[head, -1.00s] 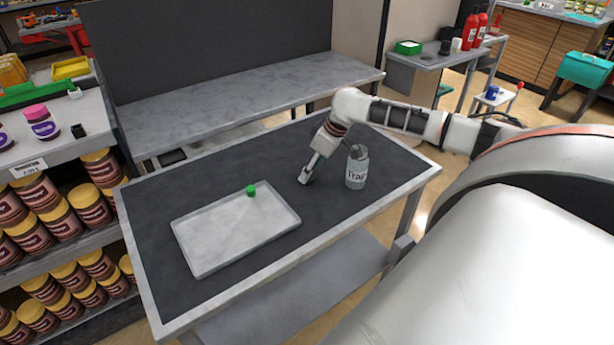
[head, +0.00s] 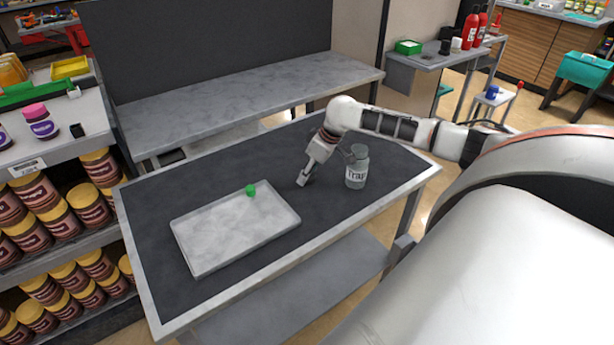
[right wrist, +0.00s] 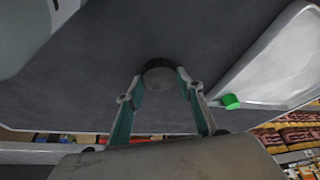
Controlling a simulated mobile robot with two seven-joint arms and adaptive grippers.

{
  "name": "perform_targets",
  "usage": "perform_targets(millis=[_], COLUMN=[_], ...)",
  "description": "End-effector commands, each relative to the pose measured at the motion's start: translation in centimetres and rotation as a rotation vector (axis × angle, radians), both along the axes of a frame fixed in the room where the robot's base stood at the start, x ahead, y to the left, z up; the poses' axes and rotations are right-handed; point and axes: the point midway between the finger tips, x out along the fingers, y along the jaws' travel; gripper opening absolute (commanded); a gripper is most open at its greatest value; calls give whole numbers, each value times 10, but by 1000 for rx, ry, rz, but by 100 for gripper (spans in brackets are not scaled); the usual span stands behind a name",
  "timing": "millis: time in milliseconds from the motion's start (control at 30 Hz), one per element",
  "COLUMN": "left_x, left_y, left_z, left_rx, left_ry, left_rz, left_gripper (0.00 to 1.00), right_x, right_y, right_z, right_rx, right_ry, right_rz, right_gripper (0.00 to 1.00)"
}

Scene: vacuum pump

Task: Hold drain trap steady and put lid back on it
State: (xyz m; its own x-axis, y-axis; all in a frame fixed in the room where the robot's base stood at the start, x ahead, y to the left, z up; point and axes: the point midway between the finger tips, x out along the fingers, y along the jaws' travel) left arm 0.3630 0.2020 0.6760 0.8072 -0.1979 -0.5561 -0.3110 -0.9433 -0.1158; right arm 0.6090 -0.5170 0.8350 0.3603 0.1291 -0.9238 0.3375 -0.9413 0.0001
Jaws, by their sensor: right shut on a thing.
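The drain trap (head: 356,172) is a clear greenish jar labelled "Trap", standing upright on the dark table top. Its side also shows at the upper left of the right wrist view (right wrist: 22,35). My right gripper (head: 303,181) points down just left of the jar, low over the table. In the right wrist view its fingers (right wrist: 160,82) are shut on a round dark grey lid (right wrist: 158,66). The lid is apart from the jar; I cannot tell whether it touches the table. In the head view the lid is hidden by the gripper. My left gripper is not in view.
A grey tray (head: 215,240) lies on the left half of the table (head: 150,265). A small green-topped thing (head: 250,190) is at its back edge. A shelf of jars (head: 45,215) stands close to the left. The table's front right is clear.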

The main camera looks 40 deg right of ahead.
Motion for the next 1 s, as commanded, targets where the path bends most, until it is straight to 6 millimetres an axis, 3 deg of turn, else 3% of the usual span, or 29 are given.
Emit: perform_targets(millis=[267,467,667,1000], left_x=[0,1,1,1], left_y=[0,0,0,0], left_z=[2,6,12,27], left_rx=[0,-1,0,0], left_ry=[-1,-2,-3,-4], left_rz=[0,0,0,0], left_gripper=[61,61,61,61], right_x=[0,1,1,1], right_y=[0,-1,0,0], right_z=[6,28,69,157], right_rx=[0,0,-1,-1], right_ry=[-1,-2,-5,-5], right_rz=[0,0,1,0], right_gripper=[30,30,30,30])
